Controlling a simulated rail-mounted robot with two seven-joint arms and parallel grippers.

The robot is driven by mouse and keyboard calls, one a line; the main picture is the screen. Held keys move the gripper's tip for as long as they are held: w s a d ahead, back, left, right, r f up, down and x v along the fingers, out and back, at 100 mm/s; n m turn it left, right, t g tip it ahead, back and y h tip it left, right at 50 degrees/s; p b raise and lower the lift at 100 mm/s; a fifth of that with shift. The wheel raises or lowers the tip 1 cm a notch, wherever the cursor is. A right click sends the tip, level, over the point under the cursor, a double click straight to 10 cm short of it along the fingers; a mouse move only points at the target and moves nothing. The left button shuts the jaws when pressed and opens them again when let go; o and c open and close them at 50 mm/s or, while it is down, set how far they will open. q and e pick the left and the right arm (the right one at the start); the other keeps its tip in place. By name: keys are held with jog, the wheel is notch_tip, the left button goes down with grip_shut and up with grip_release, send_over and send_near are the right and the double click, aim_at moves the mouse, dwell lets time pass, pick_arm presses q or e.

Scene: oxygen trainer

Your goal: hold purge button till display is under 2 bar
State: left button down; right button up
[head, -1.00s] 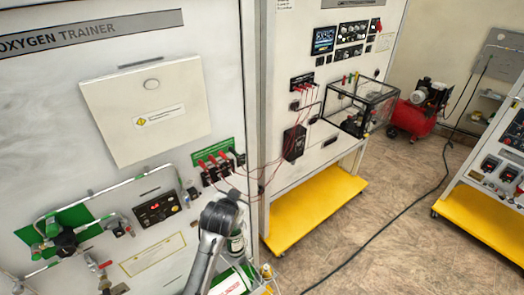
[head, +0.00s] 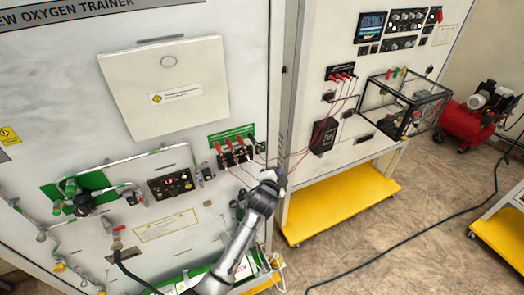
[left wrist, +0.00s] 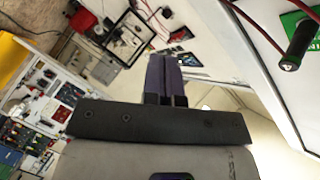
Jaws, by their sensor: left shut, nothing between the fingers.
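The OXYGEN TRAINER panel (head: 75,120) fills the left of the head view. A small dark display unit (head: 172,183) with faint red digits sits low on it; the digits are too small to read. I cannot make out which part is the purge button. My left gripper (head: 276,176) is at the panel's lower right edge, to the right of the display unit and just below the red-plugged sockets (head: 238,154). In the left wrist view its fingers (left wrist: 163,78) are together, with nothing between them. My right gripper is not in view.
Pipes and valves (head: 85,195) run left of the display unit. Red leads (head: 312,140) hang from the sockets to the neighbouring panel, close to my left gripper. A yellow base (head: 340,205) and clear cage (head: 403,105) stand to the right. Open floor lies beyond.

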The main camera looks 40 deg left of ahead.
aim_at(262, 150)
pick_arm(q)
jog(key=w+a+b, duration=0.2)
jog(key=w+a, duration=0.1)
jog(key=a, duration=0.5)
jog(key=shift+w+b, duration=0.3)
dwell(0.5)
dwell(0.7)
dwell(0.9)
jog(key=shift+w+a, duration=0.1)
jog(key=shift+a, duration=0.05)
